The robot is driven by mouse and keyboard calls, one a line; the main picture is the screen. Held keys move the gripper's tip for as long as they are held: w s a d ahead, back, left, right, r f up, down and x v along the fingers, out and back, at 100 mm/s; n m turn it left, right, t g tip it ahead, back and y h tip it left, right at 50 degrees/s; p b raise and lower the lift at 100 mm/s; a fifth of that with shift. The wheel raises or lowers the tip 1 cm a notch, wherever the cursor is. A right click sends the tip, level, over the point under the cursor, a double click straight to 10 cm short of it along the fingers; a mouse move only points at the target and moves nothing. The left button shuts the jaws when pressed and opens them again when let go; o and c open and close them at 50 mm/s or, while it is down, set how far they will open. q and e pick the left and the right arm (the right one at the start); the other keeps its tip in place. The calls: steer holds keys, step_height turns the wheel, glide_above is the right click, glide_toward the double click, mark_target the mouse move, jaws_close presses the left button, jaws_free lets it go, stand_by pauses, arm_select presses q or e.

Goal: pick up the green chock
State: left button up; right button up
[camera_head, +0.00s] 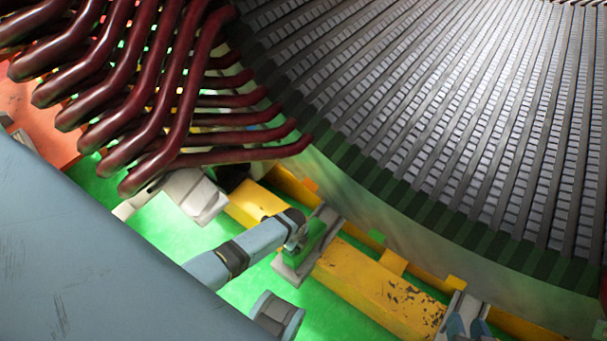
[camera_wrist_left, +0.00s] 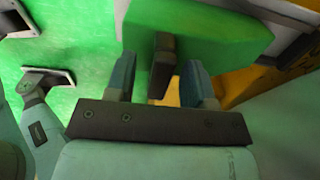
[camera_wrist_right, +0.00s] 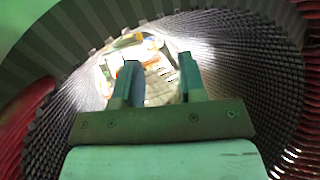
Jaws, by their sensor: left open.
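The green chock (camera_head: 311,238) sits against a grey bracket beside the yellow beam in the head view. In the left wrist view the green chock (camera_wrist_left: 225,35) is large and close, with a dark tab (camera_wrist_left: 162,65) on its near side. My left gripper (camera_wrist_left: 160,75) is open, with one blue finger on each side of the tab; I cannot tell whether they touch it. My left gripper is hard to make out in the head view.
Dark red bent coils (camera_head: 170,100) fill the upper left. The large ribbed stator (camera_head: 440,110) curves across the right. The yellow beam (camera_head: 375,290) runs below it over a green floor (camera_head: 215,235). A blue-grey panel (camera_head: 80,250) covers the lower left.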

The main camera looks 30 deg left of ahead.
arm_select(q)
steer(key=shift+r, duration=0.1)
jaws_close()
